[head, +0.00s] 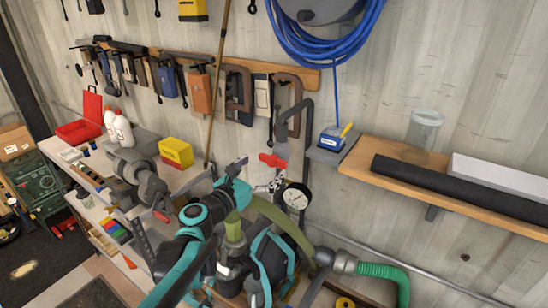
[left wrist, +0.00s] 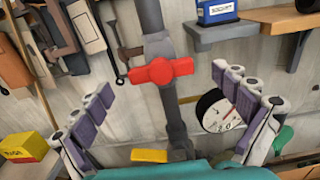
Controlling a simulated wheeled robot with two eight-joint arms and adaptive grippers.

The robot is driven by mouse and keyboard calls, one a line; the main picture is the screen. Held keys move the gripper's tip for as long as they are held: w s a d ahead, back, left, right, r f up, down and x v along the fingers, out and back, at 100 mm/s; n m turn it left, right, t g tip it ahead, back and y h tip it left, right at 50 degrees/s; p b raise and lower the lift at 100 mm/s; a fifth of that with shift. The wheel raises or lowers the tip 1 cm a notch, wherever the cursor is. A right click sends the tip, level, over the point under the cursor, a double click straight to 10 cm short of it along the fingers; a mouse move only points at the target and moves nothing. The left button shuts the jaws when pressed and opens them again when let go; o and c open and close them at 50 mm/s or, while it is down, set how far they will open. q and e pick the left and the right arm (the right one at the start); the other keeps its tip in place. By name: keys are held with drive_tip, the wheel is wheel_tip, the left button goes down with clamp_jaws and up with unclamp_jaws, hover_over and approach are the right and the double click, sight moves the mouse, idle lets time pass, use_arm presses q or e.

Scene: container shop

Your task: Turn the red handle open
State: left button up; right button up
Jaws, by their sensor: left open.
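The red handle (head: 272,160) sits on a grey vertical pipe (head: 283,127) against the wall. In the left wrist view the handle (left wrist: 162,71) lies roughly crosswise to the pipe, slightly tilted. My left gripper (head: 254,175) is just in front of and below the handle in the head view. In the left wrist view its fingers (left wrist: 166,90) are spread wide on both sides of the pipe, with nothing between them held. The handle appears beyond the fingertips, and I see no contact. My right gripper is not in view.
A round pressure gauge (head: 297,196) stands close to the right of the pipe, near the right finger in the wrist view. A small shelf (head: 333,148) with a blue box (head: 331,139) is at the upper right. Clamps and tools hang on the wall to the left.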

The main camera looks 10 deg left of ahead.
sight(271, 161)
use_arm(q)
drive_tip(key=x, duration=0.5)
drive_tip(key=shift+f, duration=0.1)
drive_tip(key=shift+s, duration=0.1)
drive_tip(key=c, duration=1.2)
